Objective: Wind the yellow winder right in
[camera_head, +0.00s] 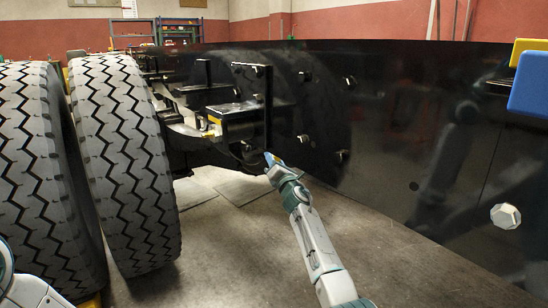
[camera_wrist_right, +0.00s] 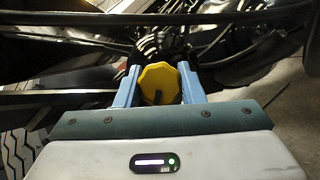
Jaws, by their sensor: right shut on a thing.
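The yellow winder (camera_wrist_right: 158,80) is a flat, many-sided yellow piece in the right wrist view. It sits between the two blue fingers of my right gripper (camera_wrist_right: 158,70), which is shut on it. In the head view my right gripper (camera_head: 271,160) reaches up under the dark chassis frame, its blue tip beside the black bracket. I cannot make out the winder there; the gripper or frame seems to hide it. Of my left arm only white links show at the bottom left corner; its gripper is out of view.
Two large tyres (camera_head: 122,165) stand on the left. A long black chassis panel (camera_head: 400,130) fills the right, with bolts and a pale hexagonal nut (camera_head: 505,216). Black brackets (camera_head: 238,110) crowd the space above my right gripper. The grey floor (camera_head: 240,250) below is open.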

